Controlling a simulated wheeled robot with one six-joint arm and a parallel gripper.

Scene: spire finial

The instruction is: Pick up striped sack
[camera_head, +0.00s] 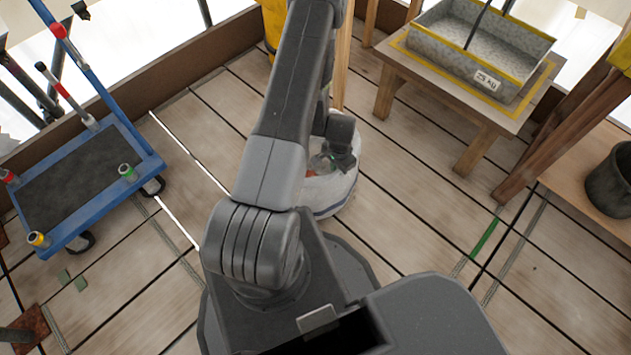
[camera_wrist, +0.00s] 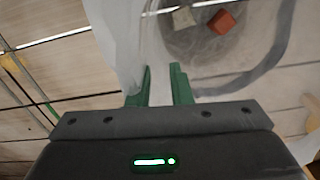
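The striped sack (camera_head: 322,197) is white with a dark blue band near its base. It stands on the plank floor, partly hidden behind my arm. My gripper (camera_head: 333,163) is at the sack's open top. In the wrist view, my gripper (camera_wrist: 160,88) has two green fingers apart with a narrow gap between them. The pale cloth of the sack (camera_wrist: 112,35) hangs beside the left finger, and a thin pale fold shows near the gap. I cannot tell whether either finger touches the cloth. A reddish block (camera_wrist: 222,21) and a pale piece (camera_wrist: 184,17) lie inside the sack.
A blue flat cart (camera_head: 85,165) with a dark deck stands at the left. A low wooden table (camera_head: 400,65) holding a grey speckled tray (camera_head: 470,45) is at the upper right. A dark bucket (camera_head: 612,182) is at the right edge. Floor right of the sack is clear.

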